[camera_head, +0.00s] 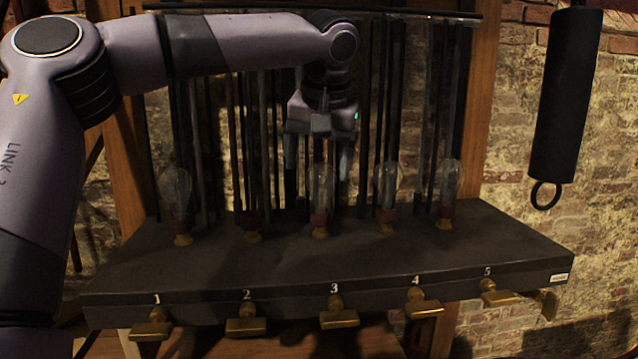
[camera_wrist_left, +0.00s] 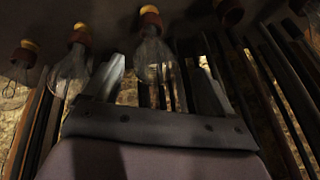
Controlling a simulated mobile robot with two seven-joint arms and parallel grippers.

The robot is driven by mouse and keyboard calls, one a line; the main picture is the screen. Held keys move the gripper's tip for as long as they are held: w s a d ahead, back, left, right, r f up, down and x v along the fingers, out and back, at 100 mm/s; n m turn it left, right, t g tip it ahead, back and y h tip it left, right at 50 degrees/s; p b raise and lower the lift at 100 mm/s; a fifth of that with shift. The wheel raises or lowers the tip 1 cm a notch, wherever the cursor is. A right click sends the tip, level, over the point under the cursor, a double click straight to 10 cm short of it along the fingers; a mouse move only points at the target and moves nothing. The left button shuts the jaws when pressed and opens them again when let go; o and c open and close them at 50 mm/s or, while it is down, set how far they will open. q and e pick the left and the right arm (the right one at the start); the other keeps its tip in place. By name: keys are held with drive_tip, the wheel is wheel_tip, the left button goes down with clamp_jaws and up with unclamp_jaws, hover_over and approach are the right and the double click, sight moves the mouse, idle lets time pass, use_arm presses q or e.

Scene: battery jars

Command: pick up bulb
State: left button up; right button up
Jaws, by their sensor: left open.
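Clear glass bulbs stand upright in sockets on a dark shelf (camera_head: 330,262). One bulb (camera_head: 175,190) is above number 1, one (camera_head: 321,186) above 3, one (camera_head: 388,184) above 4 and one (camera_head: 450,180) above 5. The socket above 2 (camera_head: 252,230) holds no visible bulb. My left gripper (camera_head: 318,166) points down over the bulb above 3, its open fingers on either side of that bulb's top in the head view. In the left wrist view this bulb (camera_wrist_left: 152,60) shows upside down between the fingers; contact cannot be told. My right gripper is out of view.
Brass keys, such as the one under 3 (camera_head: 338,314), stick out of the shelf's front. Dark vertical rods (camera_head: 268,140) stand close behind the bulbs. A black cylinder with a ring (camera_head: 566,100) hangs at the right. The shelf's front top is clear.

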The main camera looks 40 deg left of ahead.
sight(319, 186)
use_arm(q)
drive_tip(key=x, duration=0.4)
drive_tip(key=shift+w+d+f, duration=0.2)
drive_tip(key=shift+w+f, duration=0.05)
drive_tip(key=shift+f, duration=0.15)
drive_tip(key=shift+w+a+f+p, duration=0.2)
drive_tip(key=shift+f+p, duration=0.1)
drive_tip(key=shift+f, duration=0.2)
drive_tip(key=c, duration=1.2)
